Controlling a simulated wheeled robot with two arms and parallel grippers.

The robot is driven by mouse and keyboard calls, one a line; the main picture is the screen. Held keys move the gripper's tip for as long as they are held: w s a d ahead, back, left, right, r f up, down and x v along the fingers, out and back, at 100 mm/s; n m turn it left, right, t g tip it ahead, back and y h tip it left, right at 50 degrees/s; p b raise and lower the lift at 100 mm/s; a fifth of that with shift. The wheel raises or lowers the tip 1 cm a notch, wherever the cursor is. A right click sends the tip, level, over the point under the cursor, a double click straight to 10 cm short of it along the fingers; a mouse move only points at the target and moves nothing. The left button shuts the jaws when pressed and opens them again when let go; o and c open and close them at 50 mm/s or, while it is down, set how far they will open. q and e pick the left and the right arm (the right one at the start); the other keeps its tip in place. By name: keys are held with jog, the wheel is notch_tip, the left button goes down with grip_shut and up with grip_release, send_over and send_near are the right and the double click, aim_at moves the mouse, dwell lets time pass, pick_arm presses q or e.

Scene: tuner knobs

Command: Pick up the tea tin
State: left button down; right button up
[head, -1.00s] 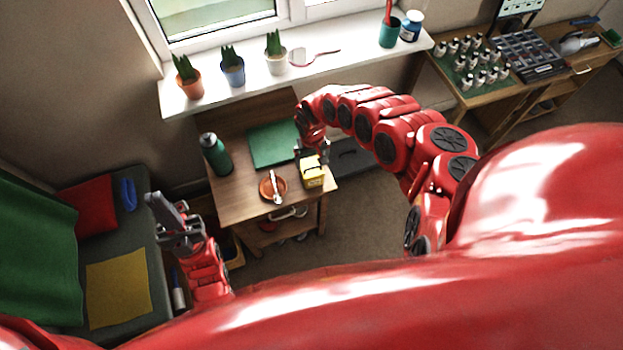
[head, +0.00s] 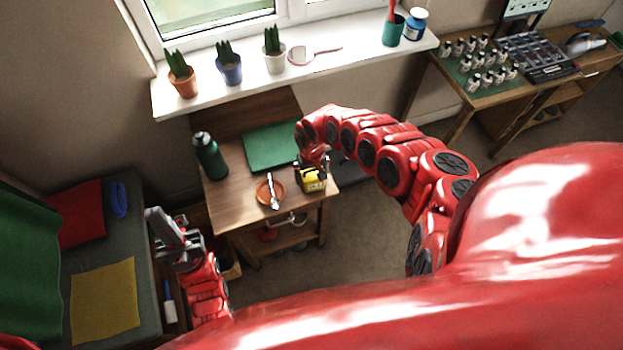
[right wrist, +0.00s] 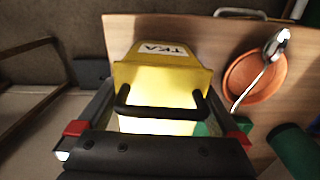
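The yellow tea tin (head: 313,184) stands upright near the right front edge of the small wooden table (head: 232,190). In the right wrist view the tin (right wrist: 165,72) fills the middle, its label showing. My right gripper (right wrist: 162,92) is around the tin from above, a finger along each side. The fingers are wide apart; I cannot tell whether they touch the tin. My left gripper (head: 168,219) is open and empty, left of the table, near the grey bench.
A terracotta saucer (head: 264,195) with a spoon (head: 273,190) lies just left of the tin. A green bottle (head: 210,157) and a green mat (head: 270,148) are further back. Potted plants line the windowsill (head: 340,66). A desk with small bottles stands at the right.

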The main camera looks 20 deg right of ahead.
jog(key=c, duration=1.2)
jog(key=shift+r, duration=0.1)
